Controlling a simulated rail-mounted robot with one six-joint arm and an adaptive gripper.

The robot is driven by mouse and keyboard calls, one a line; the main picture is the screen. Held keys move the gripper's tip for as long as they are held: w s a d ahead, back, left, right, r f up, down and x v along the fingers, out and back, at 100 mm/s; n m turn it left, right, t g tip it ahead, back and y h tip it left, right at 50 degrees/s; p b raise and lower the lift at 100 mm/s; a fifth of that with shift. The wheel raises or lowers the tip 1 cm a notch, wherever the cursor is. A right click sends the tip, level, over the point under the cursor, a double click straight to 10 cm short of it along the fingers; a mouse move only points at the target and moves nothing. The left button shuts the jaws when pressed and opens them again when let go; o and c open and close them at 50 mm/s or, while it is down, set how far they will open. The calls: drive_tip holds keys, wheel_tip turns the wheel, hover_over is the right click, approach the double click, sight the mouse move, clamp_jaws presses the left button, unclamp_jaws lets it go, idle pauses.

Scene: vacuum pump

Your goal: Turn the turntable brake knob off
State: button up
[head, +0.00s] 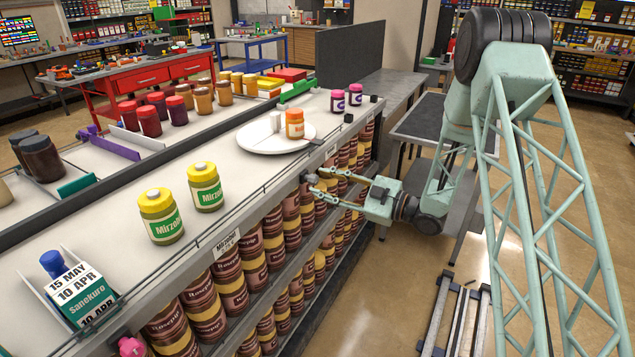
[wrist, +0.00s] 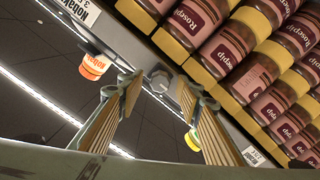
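The turntable is a white round plate (head: 252,146) on the counter, with an orange-lidded jar (head: 295,124) and a small white piece on it. A grey faceted knob (wrist: 160,77) sits on the shelf front in the wrist view; I take it as the brake knob. My gripper (head: 314,183) is at the shelf front below the turntable. In the wrist view my gripper (wrist: 160,84) is open, its two ribbed fingers apart with the knob between them in the picture. I cannot tell whether either finger touches it. In the head view the gripper hides most of the knob.
Rows of stacked brown jars (head: 273,233) fill the shelves below and beside my gripper. Two yellow-lidded jars (head: 206,187) and two pink-lidded jars (head: 355,95) stand on the counter. The aisle floor (head: 398,270) has free room; a low metal rail frame (head: 455,318) lies there.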

drive_tip(key=v, duration=0.9)
drive_tip(key=shift+r, duration=0.1)
idle(0.4)
